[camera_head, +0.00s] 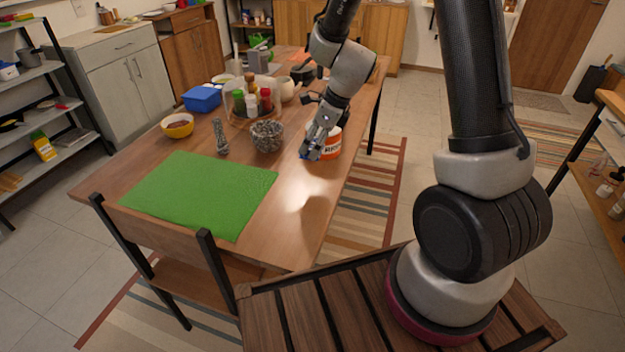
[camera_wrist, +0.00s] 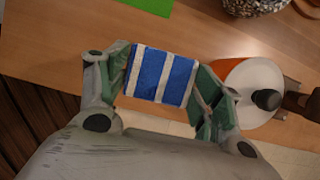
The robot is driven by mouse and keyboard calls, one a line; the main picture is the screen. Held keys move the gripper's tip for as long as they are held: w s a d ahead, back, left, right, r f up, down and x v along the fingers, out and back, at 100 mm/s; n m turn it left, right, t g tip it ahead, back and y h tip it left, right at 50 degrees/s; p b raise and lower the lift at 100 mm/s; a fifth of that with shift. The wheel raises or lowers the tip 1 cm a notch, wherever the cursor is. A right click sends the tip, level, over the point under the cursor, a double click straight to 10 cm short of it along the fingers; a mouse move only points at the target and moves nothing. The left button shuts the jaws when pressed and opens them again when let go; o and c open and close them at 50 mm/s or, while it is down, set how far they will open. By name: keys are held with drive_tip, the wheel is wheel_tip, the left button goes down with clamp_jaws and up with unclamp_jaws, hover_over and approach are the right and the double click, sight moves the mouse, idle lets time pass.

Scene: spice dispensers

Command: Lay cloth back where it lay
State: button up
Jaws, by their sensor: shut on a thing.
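The cloth (camera_wrist: 162,75) is blue with white stripes. It is pinched between the two fingers of my gripper (camera_wrist: 160,84) in the wrist view. In the head view my gripper (camera_head: 312,152) points down over the right side of the table, and only a sliver of blue shows at its tips. The rest of the cloth is hidden there. I cannot tell whether the cloth touches the table (camera_head: 290,215).
An orange and white container (camera_head: 331,144) stands close beside my gripper. A glass bowl (camera_head: 267,136), a pepper mill (camera_head: 221,138) and a tray of spice bottles (camera_head: 252,103) stand to the left. A green mat (camera_head: 200,190) covers the front left. The table's front right is clear.

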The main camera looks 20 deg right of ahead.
wheel_tip(320, 180, down, 10)
drive_tip(key=shift+a+r, duration=0.1)
idle(0.4)
drive_tip(key=o, duration=1)
